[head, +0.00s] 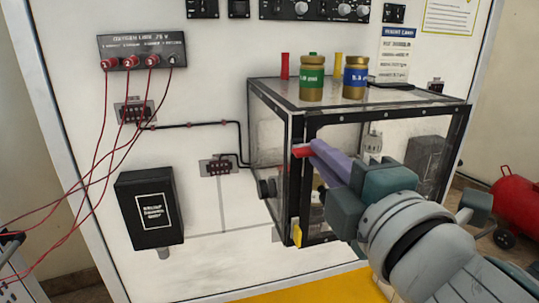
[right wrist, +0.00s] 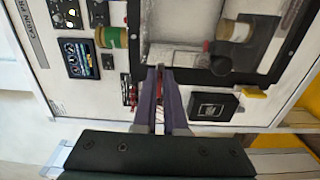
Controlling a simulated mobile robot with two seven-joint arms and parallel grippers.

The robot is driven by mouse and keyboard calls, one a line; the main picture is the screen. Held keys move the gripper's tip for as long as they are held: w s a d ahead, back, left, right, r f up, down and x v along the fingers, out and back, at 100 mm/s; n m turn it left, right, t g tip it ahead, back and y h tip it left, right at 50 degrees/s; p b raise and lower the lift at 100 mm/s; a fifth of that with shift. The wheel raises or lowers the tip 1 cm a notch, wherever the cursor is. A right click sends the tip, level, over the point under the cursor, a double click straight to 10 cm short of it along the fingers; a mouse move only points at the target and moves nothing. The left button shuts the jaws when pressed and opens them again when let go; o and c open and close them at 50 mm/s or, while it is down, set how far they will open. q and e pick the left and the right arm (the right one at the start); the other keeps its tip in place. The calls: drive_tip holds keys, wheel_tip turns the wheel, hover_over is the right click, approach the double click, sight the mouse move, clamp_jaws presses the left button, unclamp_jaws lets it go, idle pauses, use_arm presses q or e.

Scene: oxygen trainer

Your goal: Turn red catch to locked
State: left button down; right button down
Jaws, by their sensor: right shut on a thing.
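The red catch (head: 301,151) is on the upper front left edge of the clear box (head: 262,122) with a black frame. My right gripper (head: 316,150), with purple fingers, is shut on the red catch from the right. The fingers cover part of the catch, so its exact angle is hard to tell. In the right wrist view the fingertips (right wrist: 160,70) are together at the dark frame edge, and the catch between them is hidden. A yellow catch (head: 297,235) sits lower on the same edge. My left gripper is not in view.
Two gold bottles, one with a green label (head: 312,80) and one with a blue label (head: 355,78), stand on top of the box. A black box (head: 149,208) hangs on the white panel at left. Red cables (head: 98,130) hang farther left.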

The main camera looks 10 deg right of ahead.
drive_tip(key=c, duration=1)
unclamp_jaws()
drive_tip(key=s+b, duration=0.2)
drive_tip(key=s, duration=0.8)
drive_tip(key=shift+d+b, duration=0.15)
drive_tip(key=shift+b, duration=0.25)
